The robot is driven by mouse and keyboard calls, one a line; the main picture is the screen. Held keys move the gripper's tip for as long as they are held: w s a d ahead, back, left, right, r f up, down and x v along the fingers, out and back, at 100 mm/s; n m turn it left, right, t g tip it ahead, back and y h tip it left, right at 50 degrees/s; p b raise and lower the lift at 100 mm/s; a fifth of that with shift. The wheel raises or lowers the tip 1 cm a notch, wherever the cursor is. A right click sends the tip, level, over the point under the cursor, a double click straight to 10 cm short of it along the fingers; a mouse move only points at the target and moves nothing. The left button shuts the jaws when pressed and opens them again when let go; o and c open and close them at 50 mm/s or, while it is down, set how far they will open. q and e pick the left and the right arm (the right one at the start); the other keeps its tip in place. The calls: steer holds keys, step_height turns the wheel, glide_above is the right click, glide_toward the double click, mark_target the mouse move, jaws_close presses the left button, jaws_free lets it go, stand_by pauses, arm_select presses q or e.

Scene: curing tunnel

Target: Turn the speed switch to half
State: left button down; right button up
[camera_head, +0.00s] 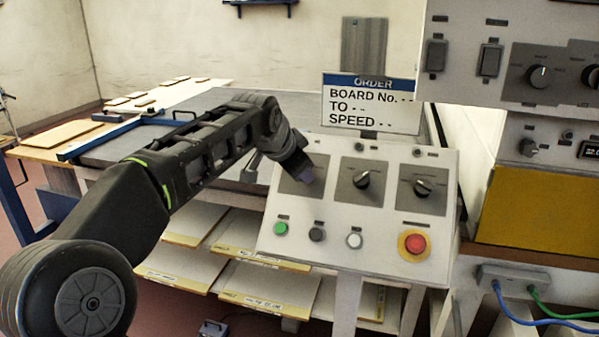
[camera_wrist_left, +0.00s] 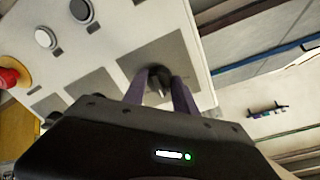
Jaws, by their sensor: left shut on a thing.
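A light sloping control panel (camera_head: 335,245) has three dark rotary switches in a row, each on a grey plate. The middle switch (camera_head: 361,180) and right switch (camera_head: 422,187) show clearly. My left gripper (camera_head: 306,176) is at the leftmost plate and hides most of its switch. In the left wrist view my left gripper's purple fingers (camera_wrist_left: 160,94) are shut on the leftmost switch (camera_wrist_left: 159,74), one finger on each side. The plate markings are too small to read, so I cannot tell which one is the speed switch or its exact setting. My right gripper is not in view.
Green (camera_head: 281,228), black (camera_head: 317,235) and white (camera_head: 354,241) buttons and a red emergency button (camera_head: 415,244) sit below the switches. An order sign (camera_head: 369,103) stands behind, with dashes after its entries. A taller control cabinet (camera_head: 465,88) stands at right.

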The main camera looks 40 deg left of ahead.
arm_select(q)
steer(key=shift+n, duration=0.5)
steer(key=c, duration=1)
jaws_free()
steer(key=v, duration=0.8)
steer(key=shift+f, duration=0.1)
